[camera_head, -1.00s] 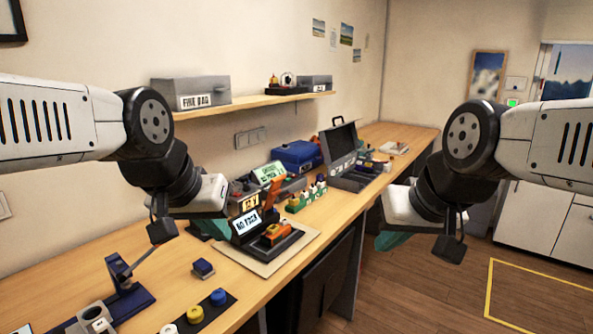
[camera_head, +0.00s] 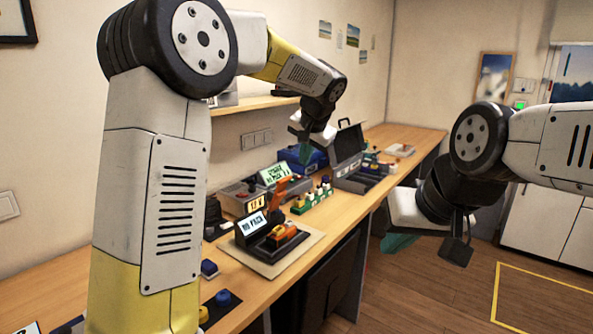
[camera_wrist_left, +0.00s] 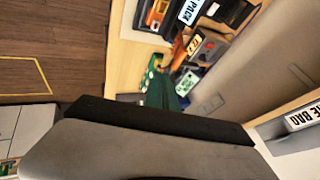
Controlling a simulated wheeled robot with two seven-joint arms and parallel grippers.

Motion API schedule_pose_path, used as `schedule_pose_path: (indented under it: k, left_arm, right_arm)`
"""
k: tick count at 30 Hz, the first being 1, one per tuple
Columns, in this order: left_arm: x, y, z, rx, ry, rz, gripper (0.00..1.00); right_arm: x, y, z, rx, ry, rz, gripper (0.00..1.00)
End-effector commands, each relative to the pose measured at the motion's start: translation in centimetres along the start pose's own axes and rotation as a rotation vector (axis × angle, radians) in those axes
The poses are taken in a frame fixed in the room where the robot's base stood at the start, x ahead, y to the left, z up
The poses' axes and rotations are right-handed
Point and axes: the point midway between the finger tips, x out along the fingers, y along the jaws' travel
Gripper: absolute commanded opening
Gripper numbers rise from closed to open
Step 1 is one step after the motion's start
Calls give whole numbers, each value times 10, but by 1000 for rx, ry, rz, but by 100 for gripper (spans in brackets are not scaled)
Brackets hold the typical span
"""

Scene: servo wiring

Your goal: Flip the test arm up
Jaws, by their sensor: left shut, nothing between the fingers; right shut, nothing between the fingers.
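An orange arm (camera_head: 278,192), which looks like the test arm, stands tilted on the bench beside a grey box with a small lit display (camera_head: 257,203). It also shows in the wrist view (camera_wrist_left: 177,50). My left gripper (camera_head: 305,153) hangs above and behind the orange arm, apart from it, with its green fingers pointing down. It is shut and empty. In the wrist view its green fingers (camera_wrist_left: 160,92) sit close together. My right gripper (camera_head: 398,243) is shut and empty, out past the bench's front edge.
A black stand with a "NO PACK" display (camera_head: 252,224) and an orange part (camera_head: 282,235) sits on a pale mat (camera_head: 262,262). Green holders (camera_head: 311,200) lie right of the orange arm. A blue case (camera_head: 300,158) and an open grey case (camera_head: 345,150) stand behind. A shelf (camera_head: 262,103) runs above.

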Motion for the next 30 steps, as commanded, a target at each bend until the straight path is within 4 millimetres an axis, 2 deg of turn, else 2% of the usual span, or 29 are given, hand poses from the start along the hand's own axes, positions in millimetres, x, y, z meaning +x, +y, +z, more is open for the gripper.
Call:
schedule_pose_path:
  k: [5, 15, 21, 30]
  left_arm:
    - [26, 0, 2, -1, -4, 1, 0]
    - [99, 0, 2, -2, -5, 2, 0]
    - [113, -25, 4, -5, -1, 1, 0]
    - [119, -33, 4, -2, -1, 2, 0]
  right_arm:
    - [0, 0, 0, 0, 0, 0, 0]
    - [0, 0, 0, 0, 0, 0, 0]
    - [0, 0, 0, 0, 0, 0, 0]
    - [0, 0, 0, 0, 0, 0, 0]
